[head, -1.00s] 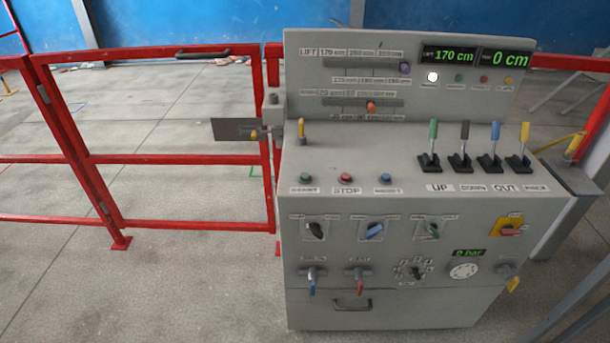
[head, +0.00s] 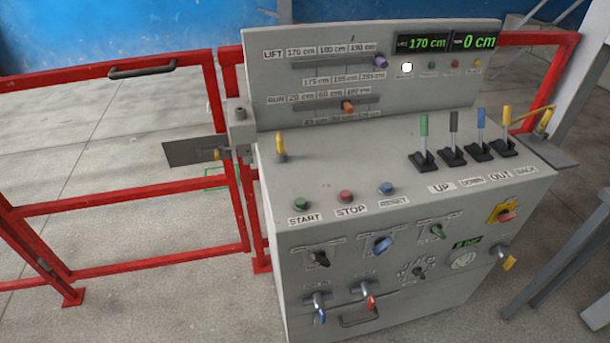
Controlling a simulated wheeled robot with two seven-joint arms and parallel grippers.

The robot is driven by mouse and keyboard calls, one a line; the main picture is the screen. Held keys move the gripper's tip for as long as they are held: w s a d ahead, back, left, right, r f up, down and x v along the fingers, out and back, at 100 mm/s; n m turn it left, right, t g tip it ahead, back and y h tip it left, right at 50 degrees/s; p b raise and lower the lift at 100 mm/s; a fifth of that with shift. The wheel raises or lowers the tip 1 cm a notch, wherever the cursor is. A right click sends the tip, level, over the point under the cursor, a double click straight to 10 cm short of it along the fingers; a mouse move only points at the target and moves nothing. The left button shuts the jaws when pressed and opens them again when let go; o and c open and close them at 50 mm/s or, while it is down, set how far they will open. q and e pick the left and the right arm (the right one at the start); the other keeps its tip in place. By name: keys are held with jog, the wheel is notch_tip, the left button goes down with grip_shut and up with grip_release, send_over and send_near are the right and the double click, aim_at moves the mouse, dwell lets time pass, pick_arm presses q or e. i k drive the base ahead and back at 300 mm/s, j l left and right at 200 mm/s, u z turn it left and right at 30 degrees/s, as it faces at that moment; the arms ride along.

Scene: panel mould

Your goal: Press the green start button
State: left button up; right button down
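The green start button (head: 301,204) sits at the left front of the grey control cabinet's (head: 340,165) sloping top, with a START label just in front of it. A red STOP button (head: 346,196) and a blue RESET button (head: 387,188) stand in a row to its right. Nothing covers or touches the green button. Neither of my grippers shows in the head view.
Levers with green, black, blue and yellow handles (head: 424,140) rise at the right of the cabinet top. A small yellow lever (head: 280,146) stands behind the start button. A red fence (head: 120,196) runs along the left. Displays (head: 422,43) read 170 cm and 0 cm.

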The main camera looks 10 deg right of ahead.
aim_at(300, 203)
jog(key=i+j+z, duration=0.2)
jog(key=j, duration=0.15)
jog(key=i+j+z, duration=0.2)
jog(key=j, duration=0.15)
jog(key=i+j+z, duration=0.2)
jog(key=j, duration=0.2)
jog(key=k, duration=0.1)
